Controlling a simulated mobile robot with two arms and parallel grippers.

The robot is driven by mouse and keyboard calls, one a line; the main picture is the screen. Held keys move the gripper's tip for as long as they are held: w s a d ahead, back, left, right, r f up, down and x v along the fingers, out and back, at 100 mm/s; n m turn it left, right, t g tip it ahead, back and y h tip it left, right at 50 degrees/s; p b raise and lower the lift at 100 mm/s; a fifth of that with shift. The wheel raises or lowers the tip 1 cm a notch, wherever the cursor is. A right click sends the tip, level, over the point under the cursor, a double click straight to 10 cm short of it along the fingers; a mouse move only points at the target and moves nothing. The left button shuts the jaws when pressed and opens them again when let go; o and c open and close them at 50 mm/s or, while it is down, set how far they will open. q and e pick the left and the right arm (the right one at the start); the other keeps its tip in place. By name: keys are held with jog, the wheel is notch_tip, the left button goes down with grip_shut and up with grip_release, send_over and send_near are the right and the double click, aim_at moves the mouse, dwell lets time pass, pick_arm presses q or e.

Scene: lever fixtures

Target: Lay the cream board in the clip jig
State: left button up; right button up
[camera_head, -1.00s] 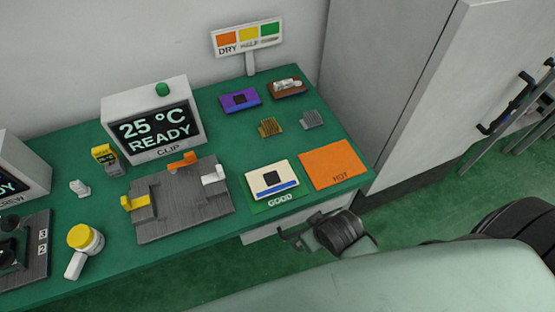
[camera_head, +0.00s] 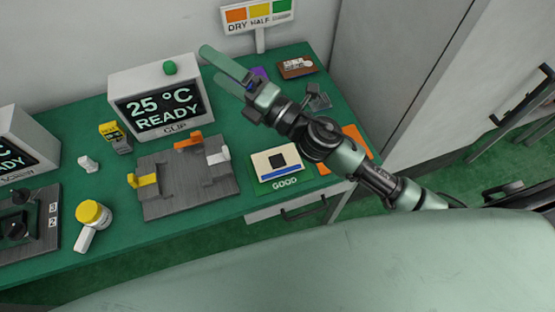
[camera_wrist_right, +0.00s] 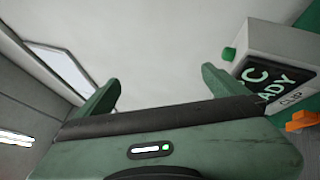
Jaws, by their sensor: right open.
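The cream board (camera_head: 266,164), with a dark square and a blue stripe, lies flat on the green GOOD mat (camera_head: 285,184). The clip jig (camera_head: 180,186) is a grey plate left of it, with a yellow clip (camera_head: 144,181), an orange clip (camera_head: 188,140) and a white clip (camera_head: 218,157) around its edges. My right gripper (camera_head: 209,63) is open and empty, raised in front of the back wall, beside the CLIP display. In the right wrist view its two fingers (camera_wrist_right: 160,77) are spread with only wall between them. My left gripper is out of view.
The CLIP display box (camera_head: 155,100) stands behind the jig. My right arm partly hides the orange HOT mat (camera_head: 358,139) and the purple board (camera_head: 260,73). A brown board (camera_head: 297,67) lies at the back.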

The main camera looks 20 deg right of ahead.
jog(key=s+a+f+n+g+y, duration=0.1)
jog(key=s+a+n+g+y, duration=0.25)
jog(key=n+g, duration=0.4)
jog(key=n+g+h, duration=0.9)
jog(key=n+h, duration=0.3)
jog(key=n, duration=0.5)
send_near(277, 161)
jog(key=shift+w+a+f, duration=0.1)
jog(key=shift+w+f, duration=0.1)
jog(key=shift+f, duration=0.2)
jog(key=shift+f+h+p, duration=0.25)
jog(key=shift+f+p, duration=0.05)
jog(key=shift+p, duration=0.05)
jog(key=p+x, duration=0.1)
jog(key=x, duration=0.1)
jog(key=p+x, duration=0.1)
jog(key=x, duration=0.1)
jog(key=p+x, duration=0.1)
jog(key=x, duration=0.1)
jog(key=shift+s+a, duration=0.3)
jog(key=shift+a, duration=0.1)
jog(key=shift+a+f, duration=0.1)
jog(key=shift+f, duration=0.3)
